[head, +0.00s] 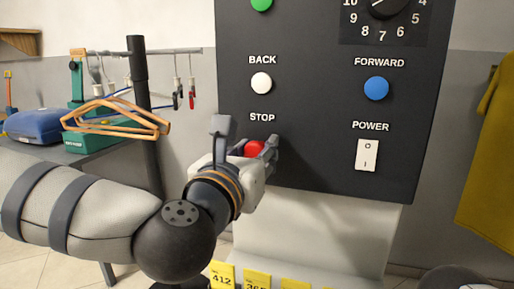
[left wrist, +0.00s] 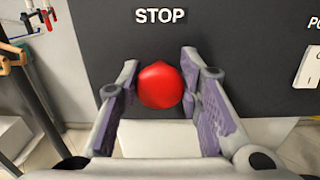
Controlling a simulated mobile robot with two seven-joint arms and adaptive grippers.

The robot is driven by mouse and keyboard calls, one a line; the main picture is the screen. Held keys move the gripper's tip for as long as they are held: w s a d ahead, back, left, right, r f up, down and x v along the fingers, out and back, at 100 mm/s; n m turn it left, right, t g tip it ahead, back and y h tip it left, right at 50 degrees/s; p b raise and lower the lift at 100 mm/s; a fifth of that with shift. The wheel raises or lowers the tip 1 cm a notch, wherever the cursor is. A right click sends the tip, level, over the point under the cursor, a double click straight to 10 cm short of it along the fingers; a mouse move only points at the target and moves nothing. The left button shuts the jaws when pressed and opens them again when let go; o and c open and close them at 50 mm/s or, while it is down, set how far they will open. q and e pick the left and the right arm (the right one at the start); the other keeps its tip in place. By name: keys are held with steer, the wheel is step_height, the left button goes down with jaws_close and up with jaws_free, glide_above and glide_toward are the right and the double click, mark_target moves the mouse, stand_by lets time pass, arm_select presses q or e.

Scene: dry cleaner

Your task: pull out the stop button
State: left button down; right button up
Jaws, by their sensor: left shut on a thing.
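The red stop button (head: 254,148) sits on the dark control panel (head: 310,110) below the white word STOP. In the left wrist view the round red button (left wrist: 161,85) shows between the two fingers. My left gripper (head: 247,138) is at the panel, with one finger on each side of the button, and is shut on it. The same gripper fills the lower part of the left wrist view (left wrist: 160,80). The fingers partly hide the button in the head view. My right gripper is not in view.
The panel also holds a white BACK button (head: 261,83), a blue FORWARD button (head: 376,88), a green button (head: 262,4), a dial (head: 388,8) and a POWER switch (head: 367,155). Orange hangers (head: 115,122) hang at left. Yellow number tags (head: 222,274) are below. A yellow garment (head: 490,160) hangs at right.

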arm_select(q)
steer(key=shift+s+a, duration=0.15)
steer(key=shift+s, duration=0.4)
steer(key=shift+w+f, duration=0.1)
steer(key=shift+f, duration=0.05)
steer(key=c, duration=1.1)
jaws_free()
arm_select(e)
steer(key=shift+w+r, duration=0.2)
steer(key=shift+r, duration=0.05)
arm_select(q)
steer(key=v, duration=0.7)
steer(key=shift+s+a, duration=0.1)
steer(key=shift+s, duration=0.2)
